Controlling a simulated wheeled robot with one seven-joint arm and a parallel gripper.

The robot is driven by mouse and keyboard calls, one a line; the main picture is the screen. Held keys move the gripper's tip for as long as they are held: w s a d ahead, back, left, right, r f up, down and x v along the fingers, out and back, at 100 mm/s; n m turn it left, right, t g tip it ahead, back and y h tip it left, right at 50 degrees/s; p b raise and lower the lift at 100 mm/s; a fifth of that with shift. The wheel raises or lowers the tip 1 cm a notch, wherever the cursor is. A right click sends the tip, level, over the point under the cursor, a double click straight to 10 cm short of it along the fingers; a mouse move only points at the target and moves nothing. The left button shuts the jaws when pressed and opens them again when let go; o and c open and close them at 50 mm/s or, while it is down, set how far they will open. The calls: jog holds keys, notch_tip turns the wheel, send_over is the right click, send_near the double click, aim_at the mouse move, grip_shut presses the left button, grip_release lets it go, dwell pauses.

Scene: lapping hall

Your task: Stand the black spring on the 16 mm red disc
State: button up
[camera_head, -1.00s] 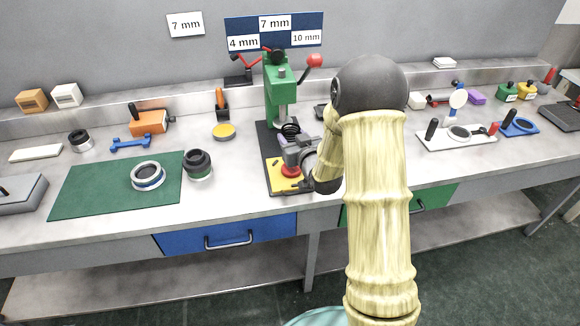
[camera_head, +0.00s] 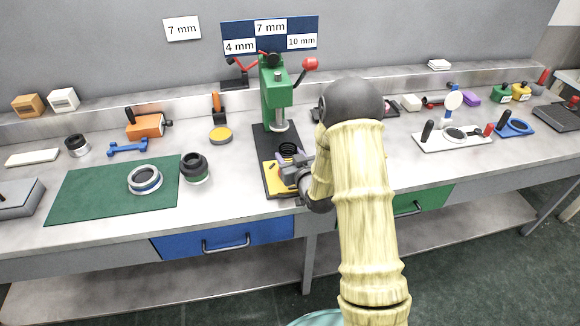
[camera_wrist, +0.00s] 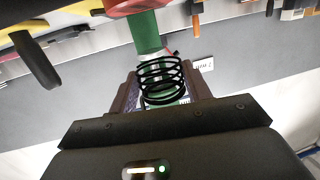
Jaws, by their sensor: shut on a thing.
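The black spring (camera_head: 289,148) is a dark open coil, upright in my gripper over the green press's base. In the wrist view the spring (camera_wrist: 161,82) stands between the two jaws. My gripper (camera_wrist: 160,96) is shut on its lower part; in the head view my gripper (camera_head: 290,164) is over the yellow plate (camera_head: 270,177) at the front of that base. The red disc cannot be made out in the head view now, where my gripper and wrist cover that spot. Whether the spring touches anything below cannot be told.
The green press (camera_head: 275,88), with a red-knobbed lever, stands behind my gripper. A black threaded part (camera_head: 195,166) and a green mat (camera_head: 95,190) with a ring (camera_head: 145,179) lie to the left. A white tray (camera_head: 452,139) is to the right. Bare bench lies between.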

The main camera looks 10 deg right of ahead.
notch_tip(320, 180, down, 4)
jog(key=shift+f, duration=0.1)
dwell(0.4)
jog(key=shift+f+b, duration=0.3)
jog(key=shift+b, duration=0.1)
jog(key=shift+f+b, duration=0.25)
jog(key=shift+b, duration=0.05)
jog(key=o, duration=0.9)
jog(key=shift+s, duration=0.1)
jog(key=shift+o, duration=0.2)
jog(key=shift+f, duration=0.1)
